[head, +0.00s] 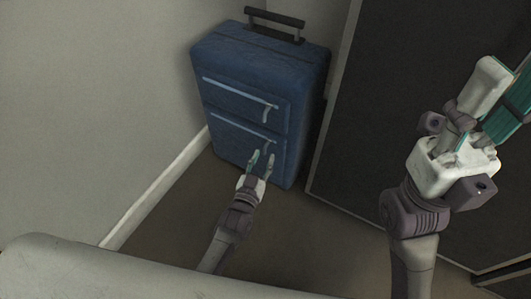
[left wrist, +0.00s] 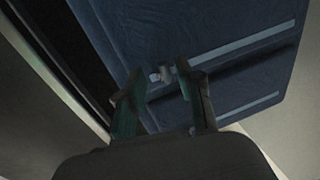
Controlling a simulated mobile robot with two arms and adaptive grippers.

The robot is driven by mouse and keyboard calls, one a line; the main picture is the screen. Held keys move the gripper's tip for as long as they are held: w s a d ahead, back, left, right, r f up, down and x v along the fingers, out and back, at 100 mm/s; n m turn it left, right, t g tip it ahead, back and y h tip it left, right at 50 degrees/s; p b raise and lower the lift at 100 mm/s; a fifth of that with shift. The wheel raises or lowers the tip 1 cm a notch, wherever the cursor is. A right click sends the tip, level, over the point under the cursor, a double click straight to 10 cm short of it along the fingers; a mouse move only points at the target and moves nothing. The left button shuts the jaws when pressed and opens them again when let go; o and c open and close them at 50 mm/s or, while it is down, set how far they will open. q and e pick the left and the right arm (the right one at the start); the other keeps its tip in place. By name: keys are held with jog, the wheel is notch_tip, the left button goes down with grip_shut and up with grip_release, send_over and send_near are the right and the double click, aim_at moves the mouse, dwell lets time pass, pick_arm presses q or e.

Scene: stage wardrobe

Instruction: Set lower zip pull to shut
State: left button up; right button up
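A blue suitcase (head: 235,88) stands upright in the corner with two pale zip tracks across its front. The lower zip pull (head: 267,147) hangs at the right end of the lower track (head: 235,129). My left gripper (head: 262,160) is open just below and in front of this pull, partly overlapping its tip. In the left wrist view, a small pale pull (left wrist: 162,73) shows at the end of a track, just beyond and between the open fingertips (left wrist: 158,82). No contact is visible. My right gripper (head: 498,90) is raised at the right, fingers apart and empty.
The upper zip pull (head: 269,112) hangs at the right end of the upper track. A dark framed panel (head: 375,130) stands close to the suitcase's right side. A wall with a pale skirting board (head: 160,190) is at left. The floor (head: 300,240) in front is clear.

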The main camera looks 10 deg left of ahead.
pick_arm(q)
jog(key=s+a, duration=0.1)
jog(key=s, duration=0.8)
jog(key=shift+a, duration=0.2)
